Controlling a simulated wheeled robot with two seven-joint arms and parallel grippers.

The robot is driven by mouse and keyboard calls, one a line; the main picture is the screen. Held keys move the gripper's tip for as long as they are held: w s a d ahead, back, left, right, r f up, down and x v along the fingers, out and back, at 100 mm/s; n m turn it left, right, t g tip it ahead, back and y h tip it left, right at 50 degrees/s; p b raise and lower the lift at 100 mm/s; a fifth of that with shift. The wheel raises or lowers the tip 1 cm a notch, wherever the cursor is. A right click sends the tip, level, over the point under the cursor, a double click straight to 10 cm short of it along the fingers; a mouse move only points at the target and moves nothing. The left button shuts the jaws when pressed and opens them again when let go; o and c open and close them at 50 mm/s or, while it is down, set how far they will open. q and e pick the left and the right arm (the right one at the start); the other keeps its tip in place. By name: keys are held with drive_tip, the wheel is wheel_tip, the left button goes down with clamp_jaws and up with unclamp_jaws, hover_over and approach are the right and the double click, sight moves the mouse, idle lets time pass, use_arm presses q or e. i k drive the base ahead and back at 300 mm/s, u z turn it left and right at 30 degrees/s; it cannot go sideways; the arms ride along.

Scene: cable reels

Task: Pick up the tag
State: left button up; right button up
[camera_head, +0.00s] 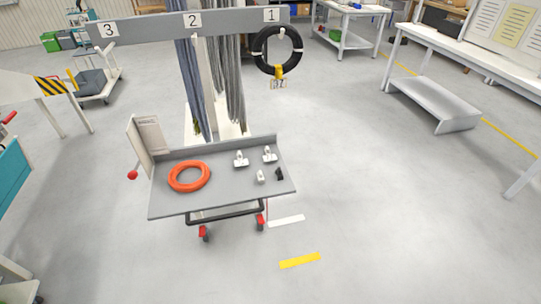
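A small pale tag (278,84) with dark marks hangs below a black cable coil (258,56). A yellow band or strap (279,73) sits just above it at the coil's lower edge. The tag's print is too small to read. The coil hangs under the number 1 plate (271,15) on a grey overhead beam (150,27). Neither of my grippers is in view.
A grey cart (220,203) with red-marked wheels carries an orange coil (189,176), white fittings (241,159) and a small black piece (279,174). Grey and blue cables (230,75) hang behind it. A white bench (470,65) stands right. Floor right of the cart is clear.

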sight(269, 157)
drive_tip(key=z, duration=1.75)
drive_tip(key=i, duration=1.15)
drive_tip(key=z, duration=0.35)
